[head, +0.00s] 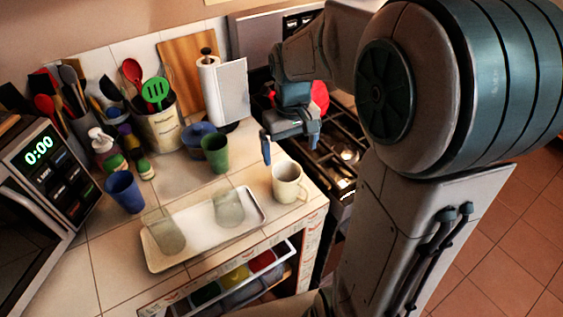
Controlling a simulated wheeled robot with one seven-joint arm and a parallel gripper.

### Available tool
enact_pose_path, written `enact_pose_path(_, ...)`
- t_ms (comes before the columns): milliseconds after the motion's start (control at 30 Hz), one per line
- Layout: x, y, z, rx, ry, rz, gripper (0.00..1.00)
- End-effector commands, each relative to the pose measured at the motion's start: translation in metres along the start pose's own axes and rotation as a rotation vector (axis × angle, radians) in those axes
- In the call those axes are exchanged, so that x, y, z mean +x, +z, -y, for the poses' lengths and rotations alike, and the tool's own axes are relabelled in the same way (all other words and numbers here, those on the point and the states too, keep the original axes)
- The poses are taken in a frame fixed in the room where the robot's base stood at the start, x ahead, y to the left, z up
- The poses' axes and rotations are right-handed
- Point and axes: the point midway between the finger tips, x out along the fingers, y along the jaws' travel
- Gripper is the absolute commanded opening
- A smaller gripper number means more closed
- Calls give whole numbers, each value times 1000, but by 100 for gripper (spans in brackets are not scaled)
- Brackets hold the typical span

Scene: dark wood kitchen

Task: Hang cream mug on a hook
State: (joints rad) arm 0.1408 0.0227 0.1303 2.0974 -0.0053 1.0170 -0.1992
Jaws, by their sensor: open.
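The cream mug (286,184) stands upright on the tiled counter, near its right edge beside the stove. Its handle is on the right side. My gripper (291,150) is open and empty, pointing down a little above and behind the mug, apart from it. No hook can be made out in this view. My arm covers part of the back wall and the stove.
A white tray (199,238) with two clear glasses lies left of the mug. An open drawer (245,279) juts out below the counter. The stove (338,160) is at right.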

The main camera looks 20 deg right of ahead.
Motion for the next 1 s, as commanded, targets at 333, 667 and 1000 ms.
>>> enact_pose_path(333,57,-2,1,-8,-5,10,95)
enact_pose_path(667,88,-3,2,-9,-3,6,95)
enact_pose_path(1000,128,-4,2,-8,-4,9,95)
